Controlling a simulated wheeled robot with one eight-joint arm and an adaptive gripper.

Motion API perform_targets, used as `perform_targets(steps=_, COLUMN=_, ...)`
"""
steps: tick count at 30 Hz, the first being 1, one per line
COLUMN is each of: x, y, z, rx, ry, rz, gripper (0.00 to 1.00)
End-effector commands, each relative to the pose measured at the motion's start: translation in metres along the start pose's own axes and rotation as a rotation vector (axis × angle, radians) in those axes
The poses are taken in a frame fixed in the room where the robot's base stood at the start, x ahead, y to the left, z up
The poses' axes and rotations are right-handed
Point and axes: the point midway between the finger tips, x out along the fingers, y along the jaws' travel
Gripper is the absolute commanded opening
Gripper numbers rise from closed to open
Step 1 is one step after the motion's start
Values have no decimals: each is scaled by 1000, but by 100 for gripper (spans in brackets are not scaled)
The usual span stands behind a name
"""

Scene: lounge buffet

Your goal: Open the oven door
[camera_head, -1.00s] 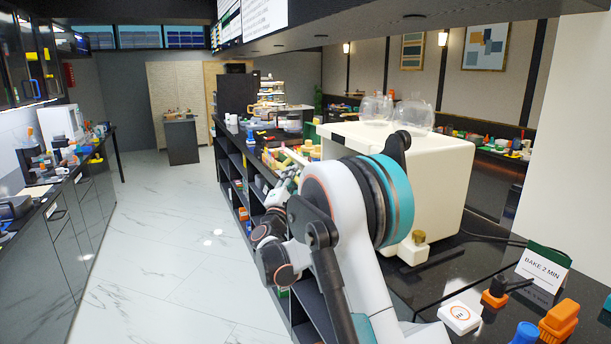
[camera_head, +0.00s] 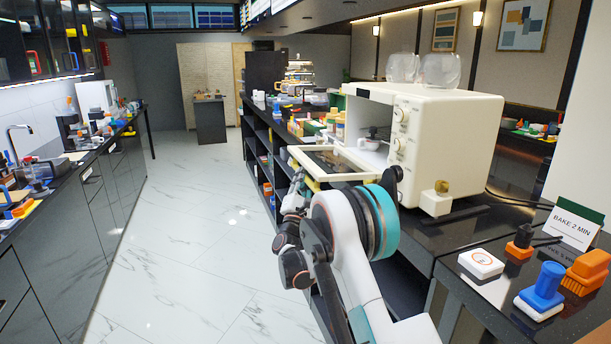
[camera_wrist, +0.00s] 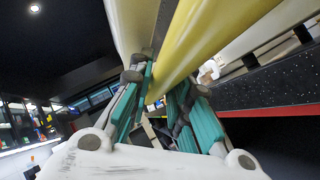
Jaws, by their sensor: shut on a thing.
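The cream oven (camera_head: 455,135) stands on the dark counter, with its two knobs on the front. Its door (camera_head: 335,163) is swung down, nearly level, and the open cavity (camera_head: 372,130) shows a white cup (camera_head: 370,143) and a dark item inside. My gripper (camera_head: 300,185) is at the door's outer edge, partly hidden by my arm in the head view. In the wrist view, the teal fingers of my gripper (camera_wrist: 165,100) are closed around a yellow bar (camera_wrist: 192,50), which looks like the door handle.
Two clear glass domes (camera_head: 438,70) stand on the oven. A "BAKE 2 MIN" card (camera_head: 572,226), a blue stamp-like tool (camera_head: 545,288) and an orange brush (camera_head: 587,272) sit on the near right counter. The tiled aisle (camera_head: 190,230) on the left is clear.

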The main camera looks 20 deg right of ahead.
Motion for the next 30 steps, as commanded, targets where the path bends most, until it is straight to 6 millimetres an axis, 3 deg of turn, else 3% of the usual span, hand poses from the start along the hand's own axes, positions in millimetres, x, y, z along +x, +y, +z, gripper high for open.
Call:
perform_targets(steps=13, x=-8, y=-10, z=-8, rx=-58, ry=1, rz=58, gripper=0)
perform_targets(steps=14, x=-8, y=-10, z=-8, rx=-58, ry=1, rz=58, gripper=20)
perform_targets(steps=15, x=-8, y=-10, z=-8, rx=-58, ry=1, rz=58, gripper=26)
perform_targets(steps=26, x=-9, y=-10, z=-8, rx=-57, ry=0, rz=57, gripper=26)
perform_targets(steps=30, x=-22, y=-10, z=-9, rx=-57, ry=1, rz=57, gripper=26)
